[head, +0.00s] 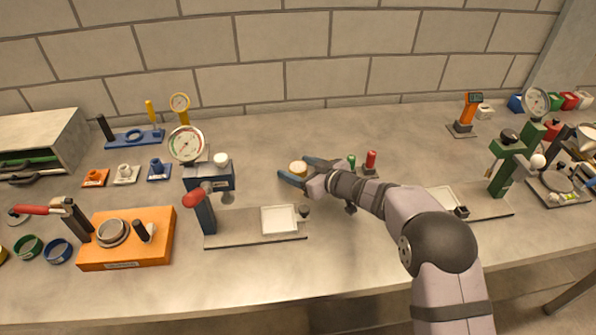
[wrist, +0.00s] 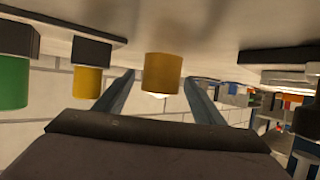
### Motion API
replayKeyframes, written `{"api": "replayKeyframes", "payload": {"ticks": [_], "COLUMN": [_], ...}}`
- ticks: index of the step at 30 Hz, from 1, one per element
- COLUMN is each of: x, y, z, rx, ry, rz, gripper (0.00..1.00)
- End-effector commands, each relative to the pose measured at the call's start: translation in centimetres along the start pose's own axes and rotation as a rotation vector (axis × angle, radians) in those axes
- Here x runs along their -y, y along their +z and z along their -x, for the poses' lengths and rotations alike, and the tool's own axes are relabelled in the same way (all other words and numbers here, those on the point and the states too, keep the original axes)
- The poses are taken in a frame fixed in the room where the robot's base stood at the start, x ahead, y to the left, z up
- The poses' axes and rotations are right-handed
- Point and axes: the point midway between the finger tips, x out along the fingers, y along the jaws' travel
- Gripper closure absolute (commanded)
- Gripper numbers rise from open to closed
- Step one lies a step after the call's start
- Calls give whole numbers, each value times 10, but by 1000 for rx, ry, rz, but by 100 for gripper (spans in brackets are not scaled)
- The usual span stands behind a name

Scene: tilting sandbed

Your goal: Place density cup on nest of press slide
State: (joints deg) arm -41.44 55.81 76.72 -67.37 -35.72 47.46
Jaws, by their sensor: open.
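A small brass-yellow cup (head: 298,168), which looks like the density cup, stands upright on the bench right of the blue press. My gripper (head: 292,166) is open around it, one finger on each side. The wrist view is upside down; there the cup (wrist: 162,72) sits between the fingers with gaps on both sides. I cannot tell which is meant.
An orange block (head: 160,225) with a lever clamp stands at the left front. Blue, white and orange small fixtures lie left of the blue press. The bench before the cup is clear.

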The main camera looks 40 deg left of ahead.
Motion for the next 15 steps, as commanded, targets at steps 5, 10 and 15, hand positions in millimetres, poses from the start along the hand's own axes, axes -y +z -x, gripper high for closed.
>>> {"api": "replayKeyframes", "payload": {"ticks": [5, 10, 15], "x": [0, 0, 0], "y": [0, 0, -2], "z": [0, 0, 0], "rx": [0, 0, -3], "ry": [0, 0, 0], "rz": [1, 1, 1], "gripper": [37, 73, 92]}}
